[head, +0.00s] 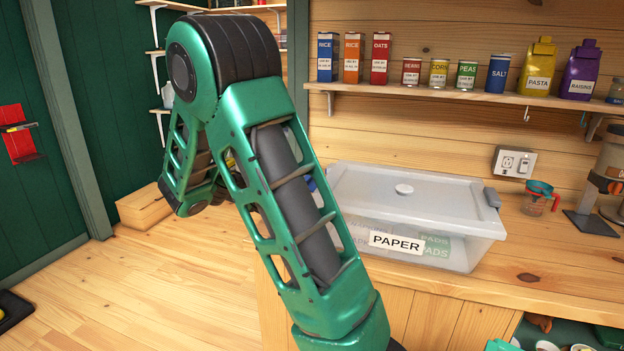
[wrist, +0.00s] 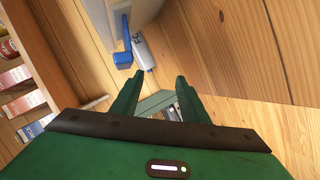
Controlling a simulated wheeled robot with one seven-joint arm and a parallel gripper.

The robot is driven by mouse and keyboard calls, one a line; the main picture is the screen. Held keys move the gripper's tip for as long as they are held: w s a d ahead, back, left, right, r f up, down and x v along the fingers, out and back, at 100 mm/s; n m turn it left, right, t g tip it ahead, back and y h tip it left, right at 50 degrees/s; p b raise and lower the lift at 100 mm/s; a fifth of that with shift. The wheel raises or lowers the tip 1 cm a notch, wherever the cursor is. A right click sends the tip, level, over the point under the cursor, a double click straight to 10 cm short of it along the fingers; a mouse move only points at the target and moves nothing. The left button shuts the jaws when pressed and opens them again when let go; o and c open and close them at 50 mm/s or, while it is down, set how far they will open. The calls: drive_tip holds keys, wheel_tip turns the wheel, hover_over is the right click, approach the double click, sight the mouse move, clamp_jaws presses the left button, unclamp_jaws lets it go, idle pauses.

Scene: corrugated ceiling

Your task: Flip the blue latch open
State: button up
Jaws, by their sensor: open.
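A clear lidded box (head: 350,190) labelled PAPER stands on the wooden counter, its left end hidden behind my arm. A grey latch (head: 491,198) is on its right end. A small blue patch (head: 308,184) shows beside my arm at the box's left end, mostly hidden. In the wrist view the blue latch (wrist: 123,57) sticks out at the edge of a pale grey surface. My gripper (wrist: 158,80) is open and empty; its fingertips are apart from the latch, which lies beyond and left of the left finger. My gripper cannot be made out in the head view.
A white item with blue print (wrist: 143,52) is beside the latch. A shelf (head: 440,92) of packages runs above the box. Measuring cups (head: 538,198) and a coffee maker (head: 600,180) stand to the right. Open floor (head: 150,290) lies left of the counter.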

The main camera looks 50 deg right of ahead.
drive_tip(key=s+d+r+n+g+h, duration=0.1)
drive_tip(key=s+r+h, duration=0.2)
drive_tip(key=h, duration=0.1)
drive_tip(key=d, duration=0.9)
drive_tip(key=shift+s+d+f, duration=0.25)
drive_tip(key=shift+d+f, duration=0.1)
drive_tip(key=shift+d, duration=0.05)
